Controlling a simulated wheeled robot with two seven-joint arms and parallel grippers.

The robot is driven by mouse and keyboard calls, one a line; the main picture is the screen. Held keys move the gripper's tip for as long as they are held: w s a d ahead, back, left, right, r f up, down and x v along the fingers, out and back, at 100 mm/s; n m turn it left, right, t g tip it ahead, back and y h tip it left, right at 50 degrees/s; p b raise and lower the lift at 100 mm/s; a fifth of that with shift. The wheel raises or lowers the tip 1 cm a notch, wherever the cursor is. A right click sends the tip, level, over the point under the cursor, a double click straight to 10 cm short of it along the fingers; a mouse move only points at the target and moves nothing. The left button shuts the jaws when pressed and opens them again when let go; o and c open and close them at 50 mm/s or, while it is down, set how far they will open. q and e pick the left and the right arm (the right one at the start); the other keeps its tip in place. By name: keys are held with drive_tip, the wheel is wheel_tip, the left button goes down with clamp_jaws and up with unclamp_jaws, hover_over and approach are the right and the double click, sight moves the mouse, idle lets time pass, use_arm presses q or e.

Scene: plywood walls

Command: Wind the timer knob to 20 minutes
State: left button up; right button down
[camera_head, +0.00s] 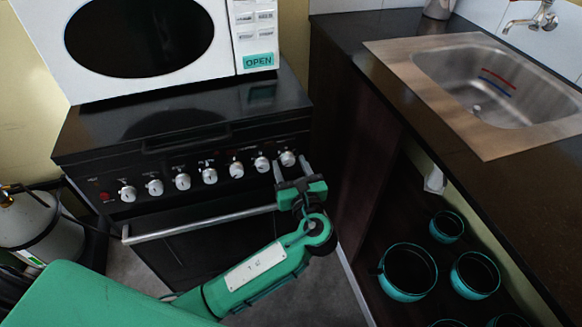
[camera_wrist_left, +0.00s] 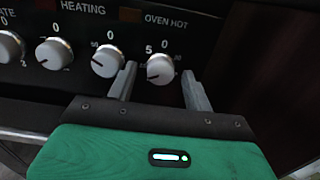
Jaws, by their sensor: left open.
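A row of white knobs runs along the black front panel of the stove (camera_head: 220,160). The rightmost knob (camera_head: 288,158) also shows in the left wrist view (camera_wrist_left: 160,68), its pointer line aimed to the lower left, with a 0 above it. I cannot read a timer label on it. My left gripper (camera_head: 290,170) is open in front of this knob. In the left wrist view its two fingers (camera_wrist_left: 159,76) stand to the left and right of the knob, with visible gaps. Whether the tips reach knob depth is unclear. My right gripper is not in view.
A metal oven handle bar (camera_head: 200,221) runs below the knobs. A neighbouring knob (camera_wrist_left: 107,61) is close beside the left finger. A white microwave (camera_head: 225,30) stands on the stove. A dark cabinet side (camera_head: 345,150) and sink counter are on the right.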

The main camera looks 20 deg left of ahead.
use_arm(q)
drive_tip(key=shift+c, duration=0.2)
drive_tip(key=c, duration=0.9)
idle(0.3)
idle(0.6)
drive_tip(key=o, duration=0.9)
drive_tip(key=shift+o, duration=0.2)
